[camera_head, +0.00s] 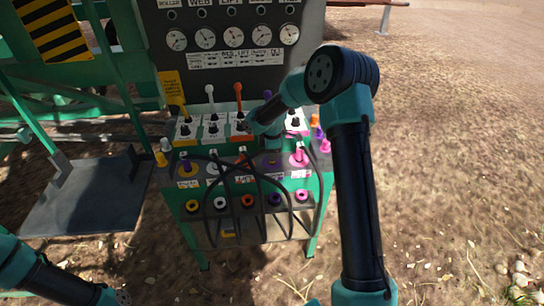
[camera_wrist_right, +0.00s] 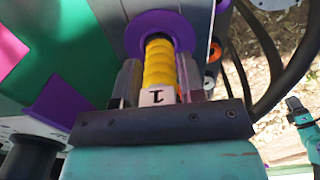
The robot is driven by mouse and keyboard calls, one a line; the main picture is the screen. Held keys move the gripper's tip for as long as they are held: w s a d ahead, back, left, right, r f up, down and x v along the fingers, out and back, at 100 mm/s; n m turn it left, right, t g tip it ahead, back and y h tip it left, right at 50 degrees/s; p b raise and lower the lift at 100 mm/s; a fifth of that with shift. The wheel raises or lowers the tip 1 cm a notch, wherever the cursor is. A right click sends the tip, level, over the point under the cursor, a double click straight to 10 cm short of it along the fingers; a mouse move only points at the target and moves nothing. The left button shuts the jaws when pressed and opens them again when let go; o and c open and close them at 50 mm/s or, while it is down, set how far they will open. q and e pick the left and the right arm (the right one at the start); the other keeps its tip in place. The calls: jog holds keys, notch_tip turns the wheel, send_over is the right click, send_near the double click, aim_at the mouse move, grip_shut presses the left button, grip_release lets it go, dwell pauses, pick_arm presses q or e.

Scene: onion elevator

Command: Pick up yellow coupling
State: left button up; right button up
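The yellow coupling (camera_wrist_right: 160,64), ribbed and with a white tag marked "1", sits in a purple ring socket (camera_wrist_right: 130,32) in the right wrist view. My right gripper (camera_wrist_right: 160,80) has one finger on each side of it, both close against it. In the head view my right gripper (camera_head: 269,138) is at the purple column of the panel, and the coupling is mostly hidden there. My left gripper (camera_head: 118,298) is at the bottom left edge, far from the panel; its fingers are too small to read.
Black hoses (camera_head: 258,195) loop in front. A lower row holds coloured ring sockets (camera_head: 248,200). The ground at right is open.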

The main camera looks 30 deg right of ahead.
grip_shut()
jog(key=shift+r, duration=1.85)
jog(key=s+a+r, duration=0.1)
jog(key=s+a, duration=0.7)
jog(key=s, duration=0.5)
jog(key=shift+s+a+r, duration=0.15)
jog(key=shift+s+a, duration=0.05)
jog(key=shift+s, duration=0.15)
